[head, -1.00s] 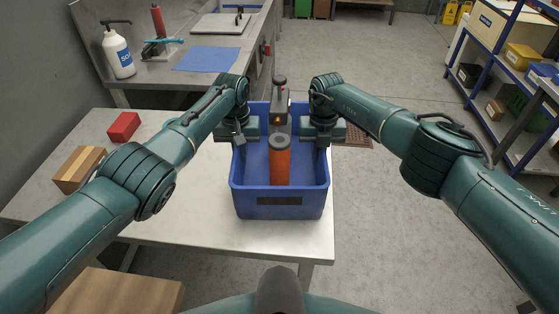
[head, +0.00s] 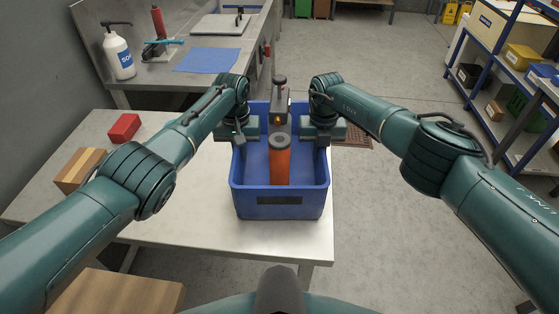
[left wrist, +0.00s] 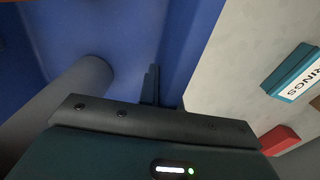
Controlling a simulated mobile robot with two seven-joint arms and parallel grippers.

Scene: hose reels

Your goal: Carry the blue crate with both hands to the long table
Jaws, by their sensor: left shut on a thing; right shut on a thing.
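The blue crate (head: 280,212) is upright at the right end of the pale table (head: 210,222). I cannot tell whether its base touches the tabletop. It holds an orange cylinder with a grey top (head: 279,165) and a grey device with a black knob (head: 280,104). My left gripper (head: 240,138) is shut on the crate's left wall and my right gripper (head: 322,140) on its right wall. The left wrist view shows the blue crate wall (left wrist: 185,40) close by the jaw (left wrist: 152,88); the fingertips are partly hidden.
A red box (head: 124,126) and a wooden block (head: 80,169) lie left on the table. A teal box (left wrist: 292,72) shows in the left wrist view. A metal bench (head: 150,75) with a soap bottle (head: 118,54) stands behind. Shelving (head: 505,60) is right; floor between is open.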

